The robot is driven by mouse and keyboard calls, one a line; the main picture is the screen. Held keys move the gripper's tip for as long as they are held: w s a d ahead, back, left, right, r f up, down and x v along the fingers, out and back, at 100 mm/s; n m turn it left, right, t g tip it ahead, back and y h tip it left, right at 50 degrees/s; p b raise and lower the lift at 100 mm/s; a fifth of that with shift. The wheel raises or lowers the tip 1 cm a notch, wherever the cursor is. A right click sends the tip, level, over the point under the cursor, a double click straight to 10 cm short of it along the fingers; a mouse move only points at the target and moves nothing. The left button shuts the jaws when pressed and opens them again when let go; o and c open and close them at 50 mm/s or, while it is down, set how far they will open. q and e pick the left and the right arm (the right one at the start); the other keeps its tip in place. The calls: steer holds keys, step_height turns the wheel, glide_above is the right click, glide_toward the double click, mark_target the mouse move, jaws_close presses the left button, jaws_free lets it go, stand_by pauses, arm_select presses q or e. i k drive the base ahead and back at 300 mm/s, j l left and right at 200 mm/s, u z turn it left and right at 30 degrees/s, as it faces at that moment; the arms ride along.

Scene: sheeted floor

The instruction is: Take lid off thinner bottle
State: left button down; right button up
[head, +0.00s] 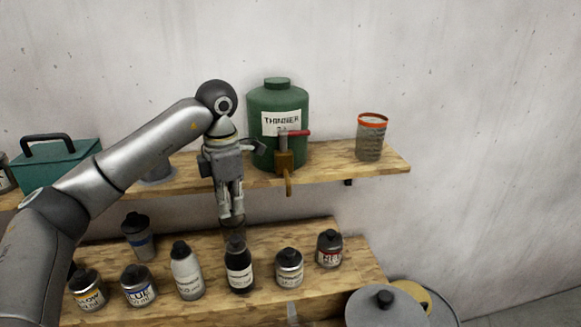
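A green container (263,102) labelled THINNER stands upright on the upper shelf, with its green lid (277,82) on top and a brass tap with a red handle on its front. A dark bottle (239,270) and a pale bottle (187,275) stand on the lower shelf with dark caps; their small labels are not clearly readable. My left gripper (232,219) points down just above the dark bottle's cap (235,243), in front of the upper shelf. Its fingertips are dark and small, so I cannot tell whether they hold anything. My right gripper is out of view.
The upper shelf (340,165) also holds a rusty can (371,140) and a teal toolbox (60,165). Several paint jars, including a red-labelled one (329,250), crowd the lower shelf (350,285). A grey lidded drum (385,305) stands at lower right.

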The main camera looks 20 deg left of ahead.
mark_target(180, 251)
steer(key=k+l, duration=1.15)
steer(key=k, duration=0.15)
